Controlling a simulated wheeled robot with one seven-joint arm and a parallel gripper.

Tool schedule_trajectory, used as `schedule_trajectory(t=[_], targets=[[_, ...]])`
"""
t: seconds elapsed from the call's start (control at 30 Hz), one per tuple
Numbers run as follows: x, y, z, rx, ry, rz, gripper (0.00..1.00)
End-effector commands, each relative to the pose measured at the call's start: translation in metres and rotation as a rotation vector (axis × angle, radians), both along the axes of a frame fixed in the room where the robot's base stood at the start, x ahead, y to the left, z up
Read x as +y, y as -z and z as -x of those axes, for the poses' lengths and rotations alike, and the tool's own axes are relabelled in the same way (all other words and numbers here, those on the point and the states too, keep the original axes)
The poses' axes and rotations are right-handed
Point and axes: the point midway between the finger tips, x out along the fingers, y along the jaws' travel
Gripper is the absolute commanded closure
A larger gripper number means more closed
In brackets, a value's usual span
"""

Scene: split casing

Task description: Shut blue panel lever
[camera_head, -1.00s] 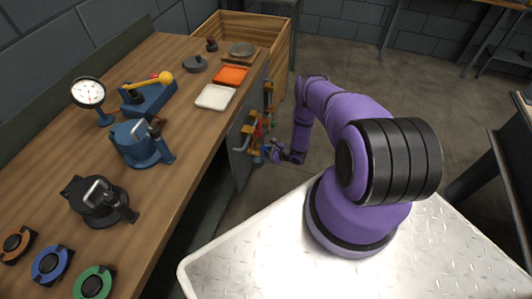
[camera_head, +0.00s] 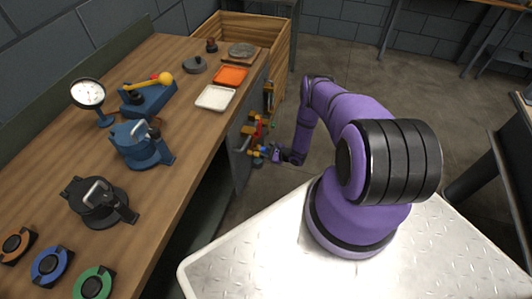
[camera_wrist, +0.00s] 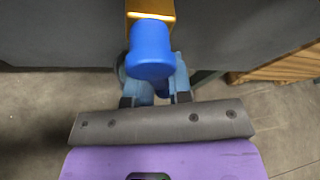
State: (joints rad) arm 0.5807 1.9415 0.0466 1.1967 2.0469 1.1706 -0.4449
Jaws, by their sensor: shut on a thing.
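The blue panel lever shows in the wrist view as a rounded blue grip (camera_wrist: 152,50) in front of a yellow-orange part. My gripper (camera_wrist: 156,97) is shut on it, with one finger at each side of its lower part. In the head view my gripper (camera_head: 271,154) is at the side panel (camera_head: 240,157) below the bench edge. The blue lever is too small there to make out well. The fingers' contact is partly hidden behind the grip.
Red and yellow fittings (camera_head: 257,127) sit on the panel just above my gripper. The wooden bench (camera_head: 150,185) holds a gauge, clamps, trays and several coloured rings. A wooden crate (camera_head: 283,50) stands beyond the panel. Open floor lies right of my forearm.

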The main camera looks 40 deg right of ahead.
Motion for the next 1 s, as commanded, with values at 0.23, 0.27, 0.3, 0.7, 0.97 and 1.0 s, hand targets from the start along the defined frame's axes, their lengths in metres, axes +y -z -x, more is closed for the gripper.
schedule_trajectory(t=[0.23, 0.27, 0.3, 0.7, 0.97, 1.0], targets=[[0.000, 0.000, 0.000, 0.000, 0.000, 0.000, 0.57], [0.000, 0.000, 0.000, 0.000, 0.000, 0.000, 0.57], [0.000, 0.000, 0.000, 0.000, 0.000, -0.001, 0.57], [-0.020, -0.014, 0.033, 0.003, 0.004, -0.001, 0.57], [-0.040, -0.031, 0.070, 0.001, 0.003, -0.001, 0.57], [-0.042, -0.032, 0.074, 0.001, 0.003, -0.001, 0.57]])
